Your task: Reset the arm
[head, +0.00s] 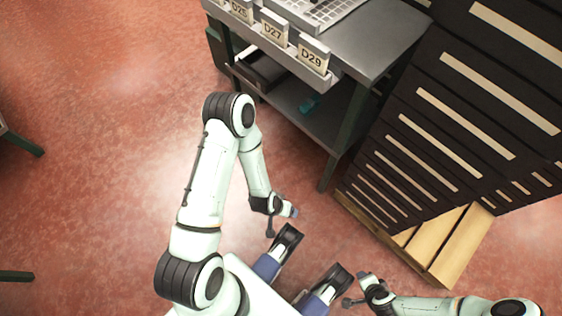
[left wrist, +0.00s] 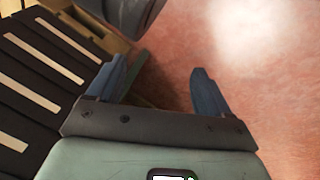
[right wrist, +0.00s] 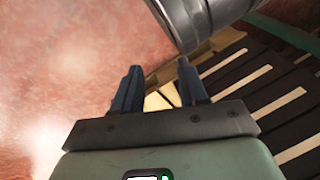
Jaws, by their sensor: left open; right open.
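My left gripper (head: 283,222) hangs over the red floor in the lower middle of the head view, its arm folded down from the left. In the left wrist view its blue fingers (left wrist: 160,90) are spread apart with nothing between them. My right gripper (head: 357,289) is low in the head view, its arm coming in from the lower right. In the right wrist view its blue fingers (right wrist: 157,92) are apart and empty. No orange is in view.
A grey metal cart (head: 375,42) with labelled front stands at the top, with a lower shelf. A stack of black slatted crates (head: 440,130) on a wooden pallet (head: 440,250) stands to the right. The red floor (head: 90,120) at left is mostly clear.

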